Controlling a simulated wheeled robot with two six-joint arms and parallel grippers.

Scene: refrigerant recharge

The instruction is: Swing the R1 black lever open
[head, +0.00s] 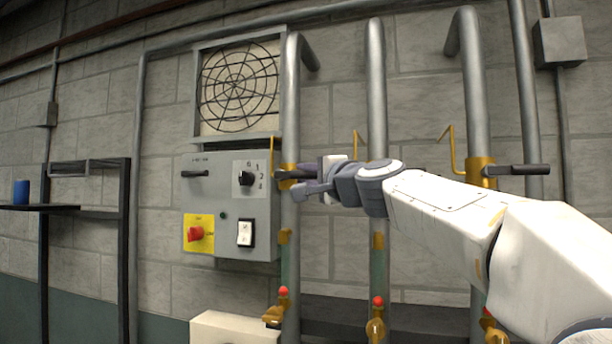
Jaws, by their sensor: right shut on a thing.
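Three grey vertical pipes stand before the wall. The left pipe (290,110) has a brass valve (288,168) with a black lever (284,174), mostly hidden by my right gripper. My right gripper (308,181) is shut on this lever, with its fingers pointing left across the pipe. The right pipe has a brass valve (480,172) with a black lever (517,170) sticking out to the right. The middle pipe's valve is hidden behind my right arm. No R1 label is legible. My left gripper is not in view.
A grey control box (207,173) with a red knob (196,233) and a black dial (245,178) is close left of the gripper. A fan grille (238,86) is above it. Brass fittings with red balls (378,301) sit low on the pipes. A dark shelf (100,212) stands left.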

